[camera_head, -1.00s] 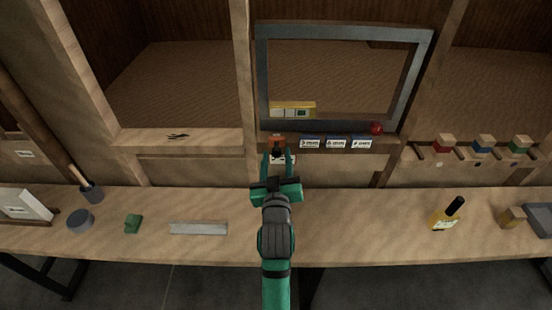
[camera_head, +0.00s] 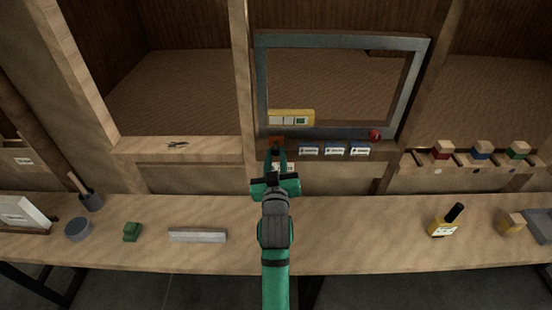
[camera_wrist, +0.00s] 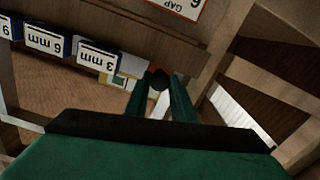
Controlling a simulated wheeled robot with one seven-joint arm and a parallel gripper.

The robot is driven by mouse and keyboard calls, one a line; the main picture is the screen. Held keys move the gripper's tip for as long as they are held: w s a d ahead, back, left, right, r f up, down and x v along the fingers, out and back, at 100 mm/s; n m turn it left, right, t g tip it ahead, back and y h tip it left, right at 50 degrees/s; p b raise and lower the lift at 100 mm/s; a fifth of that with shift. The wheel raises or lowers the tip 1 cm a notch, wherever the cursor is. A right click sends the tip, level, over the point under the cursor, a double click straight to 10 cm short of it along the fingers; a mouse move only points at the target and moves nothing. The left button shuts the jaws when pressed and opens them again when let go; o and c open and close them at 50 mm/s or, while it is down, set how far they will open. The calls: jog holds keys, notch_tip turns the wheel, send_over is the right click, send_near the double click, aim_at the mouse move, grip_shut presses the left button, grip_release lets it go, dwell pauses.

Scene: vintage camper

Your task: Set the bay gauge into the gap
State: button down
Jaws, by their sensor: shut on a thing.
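My gripper (camera_head: 276,152) is shut on a small orange-brown piece (camera_head: 276,142) with a dark knob, probably the bay gauge. In the wrist view my gripper (camera_wrist: 161,75) has the dark knob (camera_wrist: 159,80) between its fingertips, with a little orange behind it. The piece is at the lower left corner of the grey metal frame (camera_head: 262,75), by the wooden post. Most of it is hidden by my fingers. I cannot tell whether it is in the gap or only in front of it. A sign reading "GAP 6" (camera_wrist: 178,8) shows upside down at the top.
Three blue-edged blocks marked 3 mm (camera_wrist: 99,57), 6 mm (camera_wrist: 46,40) and 9 mm (camera_wrist: 6,28) sit beside my fingers. A yellow box (camera_head: 291,118) and red ball (camera_head: 375,135) are at the frame's lower edge.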

jog(key=c, duration=1.5)
grip_release()
jog(key=shift+w, duration=0.15)
jog(key=s, duration=1)
jog(key=shift+s, duration=0.4)
jog(key=shift+a, duration=0.1)
jog(key=s+f+m+g, duration=0.1)
jog(key=s+f, duration=1.5)
jog(key=s, duration=0.3)
jog(key=shift+m+g, duration=0.8)
jog(key=s, duration=1.3)
jog(key=s+f, duration=0.1)
jog(key=s, duration=0.6)
jog(key=shift+s+d+f, duration=0.1)
jog(key=shift+s+d, duration=0.15)
